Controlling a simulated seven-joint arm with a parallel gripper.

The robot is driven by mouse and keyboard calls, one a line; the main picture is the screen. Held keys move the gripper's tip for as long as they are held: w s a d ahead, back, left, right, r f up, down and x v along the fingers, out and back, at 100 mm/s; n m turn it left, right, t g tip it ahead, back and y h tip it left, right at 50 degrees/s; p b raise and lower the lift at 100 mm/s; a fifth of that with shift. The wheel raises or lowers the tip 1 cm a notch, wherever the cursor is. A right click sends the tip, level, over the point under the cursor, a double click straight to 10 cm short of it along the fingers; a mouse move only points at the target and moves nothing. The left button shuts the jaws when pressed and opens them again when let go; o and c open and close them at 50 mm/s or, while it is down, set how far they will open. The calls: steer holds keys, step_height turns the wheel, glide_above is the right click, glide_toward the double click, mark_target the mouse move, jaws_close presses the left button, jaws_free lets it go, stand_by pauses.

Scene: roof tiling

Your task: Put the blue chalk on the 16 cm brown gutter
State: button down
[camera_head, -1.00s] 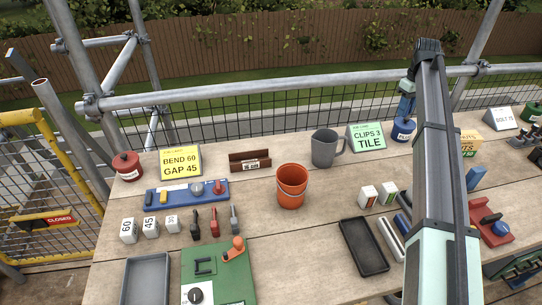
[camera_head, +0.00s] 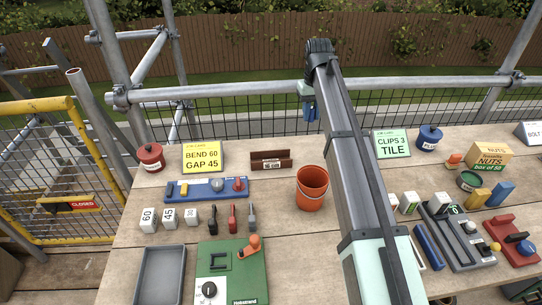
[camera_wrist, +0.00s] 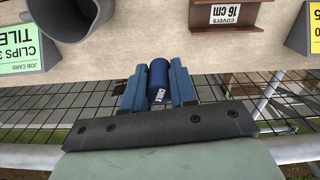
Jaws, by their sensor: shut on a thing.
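The blue chalk (camera_wrist: 159,80) is a small blue cylinder with a white label. My gripper (camera_wrist: 158,68) is shut on it, a blue finger on each side, in the wrist view. In the head view my gripper (camera_head: 310,112) is partly hidden behind my arm, above the back of the bench; the chalk cannot be made out there. The brown gutter (camera_head: 270,160) is a short trough with a 16 cm label, on the bench to the left of my gripper. It also shows at the upper right of the wrist view (camera_wrist: 232,17). The chalk is apart from the gutter.
A grey mug (camera_wrist: 75,15) stands near my gripper, hidden by my arm in the head view. An orange bucket (camera_head: 311,188) stands right of and in front of the gutter. The yellow card (camera_head: 202,157) is left of it, the green card (camera_head: 391,143) farther right. Scaffold rails run behind.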

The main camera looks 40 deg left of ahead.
glide_above(271, 155)
steer(key=s+d, duration=0.1)
steer(key=d, duration=0.1)
steer(key=shift+s+a+f, duration=0.1)
steer(key=shift+s+f, duration=0.05)
steer(key=shift+f, duration=2.35)
steer(key=shift+s+a+f, duration=0.1)
steer(key=shift+s+f, duration=0.05)
steer(key=shift+f, duration=2.4)
steer(key=shift+s+f, duration=0.15)
steer(key=shift+f, duration=2.35)
steer(key=shift+f, duration=0.1)
steer(key=c, duration=0.9)
jaws_free()
step_height(271, 155, up, 12)
